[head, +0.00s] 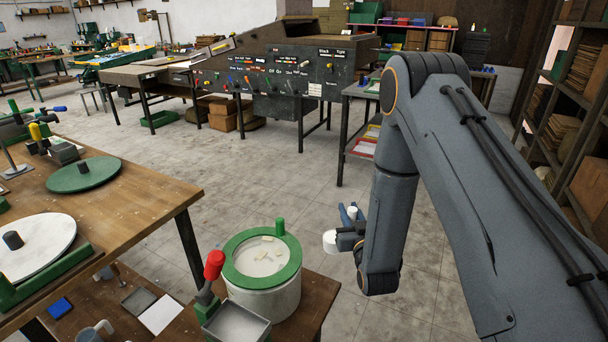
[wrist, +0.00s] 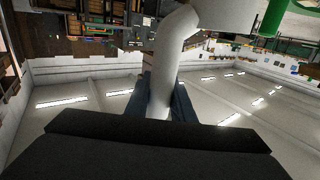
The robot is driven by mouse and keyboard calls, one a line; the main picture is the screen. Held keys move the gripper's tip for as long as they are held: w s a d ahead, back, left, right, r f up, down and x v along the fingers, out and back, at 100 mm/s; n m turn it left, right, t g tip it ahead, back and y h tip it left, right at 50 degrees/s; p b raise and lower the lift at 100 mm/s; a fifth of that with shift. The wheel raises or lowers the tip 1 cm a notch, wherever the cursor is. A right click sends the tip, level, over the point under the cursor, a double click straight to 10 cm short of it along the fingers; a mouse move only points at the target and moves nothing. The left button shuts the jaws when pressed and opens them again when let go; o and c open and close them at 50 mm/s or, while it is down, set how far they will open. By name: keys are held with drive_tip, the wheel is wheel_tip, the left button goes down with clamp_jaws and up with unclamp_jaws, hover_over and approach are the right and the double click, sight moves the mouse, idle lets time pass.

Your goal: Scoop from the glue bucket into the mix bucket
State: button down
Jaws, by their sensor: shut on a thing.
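My gripper (head: 349,217) is shut on a white scoop (head: 330,241), to the right of a bucket and apart from it in the head view. In the wrist view, the scoop's pale curved handle (wrist: 168,65) stands between the blue-grey fingers (wrist: 163,100). A white bucket (head: 265,300) with a green rim stands on a small wooden table and holds pale liquid with several light flakes on it. I cannot tell whether it is the glue or the mix bucket. I make out no second bucket. The scoop's contents cannot be seen.
A grey tray (head: 237,326) and a red-handled tool (head: 213,266) stand close left of the bucket. A wooden workbench (head: 130,205) with round plates is at left. Open floor (head: 300,195) lies behind.

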drive_tip(key=w+a+r+n+g+y+p, duration=0.1)
drive_tip(key=a+r+n+y, duration=0.1)
drive_tip(key=a+r, duration=0.35)
drive_tip(key=w+a+r+n+y+p, duration=0.1)
drive_tip(key=a+r, duration=0.2)
drive_tip(key=a, duration=0.5)
drive_tip(key=s+a+f+n+b, duration=0.1)
drive_tip(key=a+f+n+b, duration=0.1)
drive_tip(key=f, duration=0.5)
drive_tip(key=shift+a+n+g+h, duration=0.3)
drive_tip(key=shift+a+n+g, duration=0.1)
drive_tip(key=shift+a+n, duration=0.55)
drive_tip(key=shift+s+d+f+b, duration=0.1)
drive_tip(key=shift+d+f+b, duration=0.05)
drive_tip(key=shift+f+b, duration=0.3)
drive_tip(key=shift+s+a+r+n+p, duration=0.15)
drive_tip(key=shift+a+r+n+p, duration=0.05)
drive_tip(key=shift+a+n, duration=0.4)
drive_tip(key=shift+s+a+r+n+p, duration=0.1)
drive_tip(key=shift+a+r+n+p, duration=0.05)
drive_tip(key=shift+a+n, duration=0.35)
idle(0.4)
drive_tip(key=shift+s+a+n+h, duration=0.15)
drive_tip(key=shift+a+n+h, duration=0.1)
drive_tip(key=shift+a+n, duration=0.45)
drive_tip(key=shift+s+a+n+h, duration=0.15)
drive_tip(key=shift+a+n+h, duration=0.1)
drive_tip(key=shift+a+n, duration=0.4)
idle(1.7)
